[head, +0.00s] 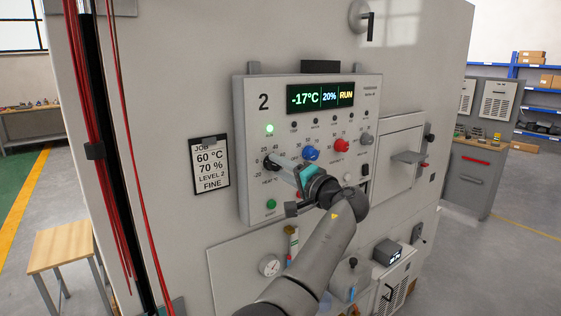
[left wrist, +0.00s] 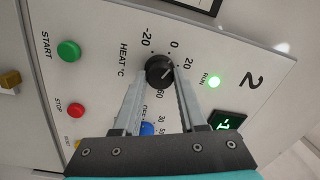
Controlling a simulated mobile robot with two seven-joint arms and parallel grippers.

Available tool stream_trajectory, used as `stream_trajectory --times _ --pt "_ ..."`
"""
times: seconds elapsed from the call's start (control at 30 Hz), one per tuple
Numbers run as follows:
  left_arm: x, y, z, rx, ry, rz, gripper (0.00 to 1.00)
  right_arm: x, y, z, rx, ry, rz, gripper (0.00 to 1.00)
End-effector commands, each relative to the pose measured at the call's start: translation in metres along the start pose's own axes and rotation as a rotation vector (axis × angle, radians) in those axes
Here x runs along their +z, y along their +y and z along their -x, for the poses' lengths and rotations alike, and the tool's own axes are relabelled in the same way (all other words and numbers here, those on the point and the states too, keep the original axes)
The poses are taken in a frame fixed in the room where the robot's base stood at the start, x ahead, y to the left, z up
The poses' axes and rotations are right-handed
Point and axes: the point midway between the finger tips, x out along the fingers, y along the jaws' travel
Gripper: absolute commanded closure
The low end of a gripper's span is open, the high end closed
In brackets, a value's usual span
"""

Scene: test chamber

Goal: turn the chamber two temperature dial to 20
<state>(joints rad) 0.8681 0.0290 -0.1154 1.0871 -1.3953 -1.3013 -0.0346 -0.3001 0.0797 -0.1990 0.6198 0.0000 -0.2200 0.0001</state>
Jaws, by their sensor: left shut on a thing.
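The chamber two control panel (head: 245,135) is on the white chamber front, marked 2. Its display (head: 320,96) reads -17°C, 20% and RUN. The black temperature dial, labelled HEAT °C, is at the panel's lower left; it shows in the left wrist view (left wrist: 158,69) among the marks -20, 0, 20 and 60. My left gripper (head: 275,167) is shut on this dial, with one finger on each side in the left wrist view (left wrist: 159,82). The dial's pale pointer seems to face the 0-to-20 side; its exact reading is unclear. My right gripper is out of view.
A blue knob (head: 310,153) and a red knob (head: 341,145) are close to the right of my left gripper. A green START button (head: 271,204) is below the dial. A job card (head: 209,166) hangs left of the panel, reading 60 °C, 70 %.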

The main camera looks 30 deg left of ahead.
Motion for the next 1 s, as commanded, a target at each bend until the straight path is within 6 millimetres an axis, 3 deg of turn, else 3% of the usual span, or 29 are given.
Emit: stream_trajectory --times 0.5,1.0 --pt "0.001 -0.002 0.000 -0.003 0.022 -0.467 1.00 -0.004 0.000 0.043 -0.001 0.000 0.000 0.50" --pt "0.001 0.000 0.000 -0.005 0.033 -0.681 1.00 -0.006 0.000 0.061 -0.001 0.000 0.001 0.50"
